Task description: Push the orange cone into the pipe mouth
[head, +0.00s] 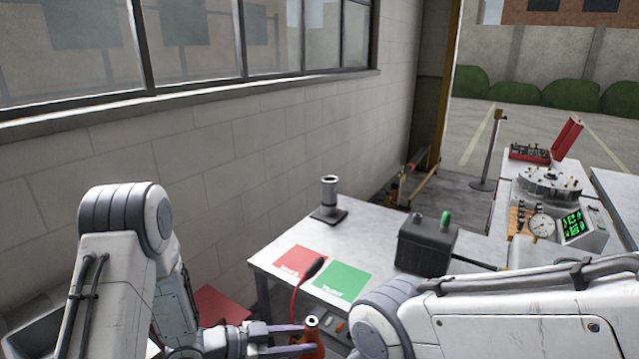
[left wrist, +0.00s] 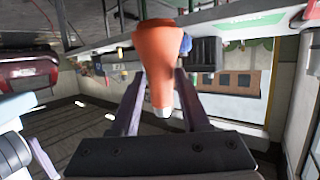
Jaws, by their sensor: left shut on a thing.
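My left gripper (head: 300,338) is shut on the orange cone (head: 313,345) at the lower middle of the head view. In the left wrist view the cone (left wrist: 158,62) sits between the two purple-grey fingers of my left gripper (left wrist: 160,85). A grey upright tube (head: 329,195) with an open top stands on a dark base at the table's far left corner. I cannot tell whether it is the pipe mouth.
The metal table (head: 375,235) carries a red mat (head: 300,261), a green mat (head: 345,281) and a dark box (head: 427,246). A red vehicle (left wrist: 28,72) shows in the left wrist view.

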